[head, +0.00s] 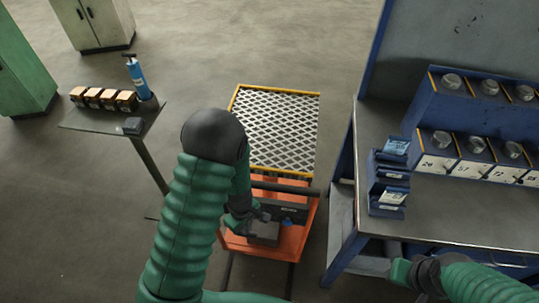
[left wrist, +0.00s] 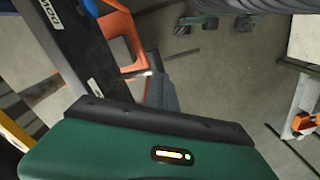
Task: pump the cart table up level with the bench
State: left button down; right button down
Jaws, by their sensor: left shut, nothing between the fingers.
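The cart table (head: 290,125) is a pale lattice plate with yellow edges, mid-picture in the head view, on an orange cart base (head: 308,228). It stands left of the blue bench (head: 420,232), with a gap between them. A dark push bar (head: 285,187) crosses the cart's near end. My left gripper (head: 262,217) is shut and empty, low over the base by a dark lettered part. That lettered part (left wrist: 72,38) and the orange frame (left wrist: 122,45) show in the left wrist view. My right gripper (head: 408,272) is by the bench's front edge; its fingers are unclear.
The bench holds blue boxes (head: 388,185) and a numbered rack (head: 465,150). Floor beyond the cart is clear.

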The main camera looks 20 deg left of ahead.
pick_arm(q)
jog(key=s+r+p, duration=0.2)
jog(key=r, duration=0.1)
jog(key=s+r+p, duration=0.1)
jog(key=r+p, duration=0.1)
jog(key=shift+d, duration=0.35)
dwell(0.3)
jog(key=s+d+r+m+t+b, duration=0.1)
jog(key=d+r+m, duration=0.3)
jog(key=r+m, duration=1)
jog(key=shift+r+m+t+b, duration=0.25)
jog(key=shift+m+t+b, duration=0.05)
jog(key=shift+t+b, duration=0.55)
